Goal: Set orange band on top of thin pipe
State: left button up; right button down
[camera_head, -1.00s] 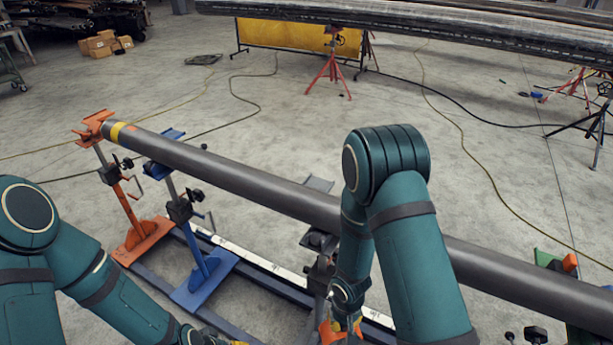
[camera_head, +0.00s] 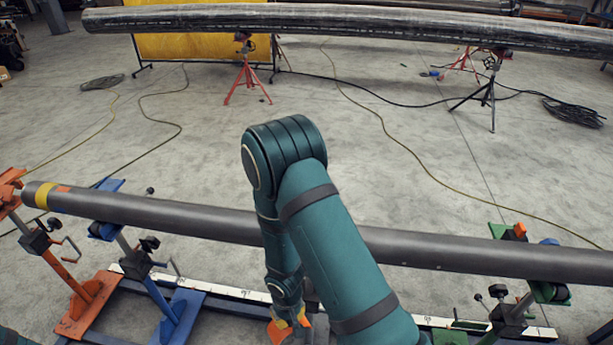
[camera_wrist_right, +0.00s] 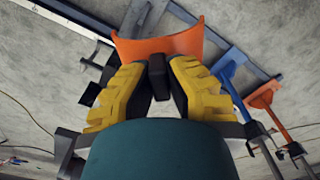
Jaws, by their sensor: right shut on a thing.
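The thin pipe (camera_head: 450,254) is long and grey and lies level on several stands across the head view, with a yellow ring (camera_head: 43,195) near its left end. My right arm crosses in front of its middle. The orange band (camera_wrist_right: 160,44) is a curved, open shell. My right gripper (camera_wrist_right: 158,82), with yellow finger pads, is shut on it around a dark tab. The band also shows low in the head view (camera_head: 277,332), on the near side of the pipe and below it in the picture, apart from it. My left gripper is out of view.
An orange stand (camera_head: 88,300) and a blue stand (camera_head: 178,312) support the pipe's left part; a green-topped stand (camera_head: 548,290) supports the right. A white scale rail (camera_head: 215,291) runs below. A thick dark pipe (camera_head: 370,22) lies far back.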

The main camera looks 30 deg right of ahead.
notch_tip(320, 180, up, 6)
jog(key=p, duration=0.4)
jog(key=shift+f, duration=0.4)
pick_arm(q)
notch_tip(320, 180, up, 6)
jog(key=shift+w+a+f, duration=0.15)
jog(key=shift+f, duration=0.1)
pick_arm(e)
jog(key=shift+f, duration=0.1)
